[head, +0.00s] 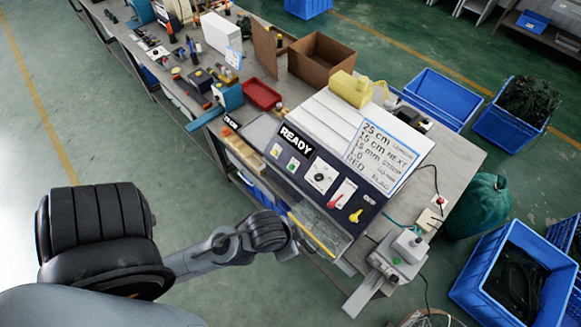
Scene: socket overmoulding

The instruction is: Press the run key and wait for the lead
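The machine's control panel (325,182) slopes at the front of the bench. Its black display (296,141) reads READY. Below it sit a key with a green spot (293,164) and a key with a yellow spot (276,150); I cannot read which is the run key. A dial (320,178), a red knob (335,201) and a yellow knob (355,216) are further right. No lead is clearly visible at the front tray (318,236). My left arm reaches in from the left, its wrist end just left of the tray, apart from the keys; its fingers cannot be made out. My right gripper is out of view.
A white sign (380,152) with cable settings stands behind the panel. A yellow container (350,88) sits on the machine. A small grey device (398,258) with a green button is at the right. A red tray (262,94) and tools are further back. Blue crates (440,97) stand around.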

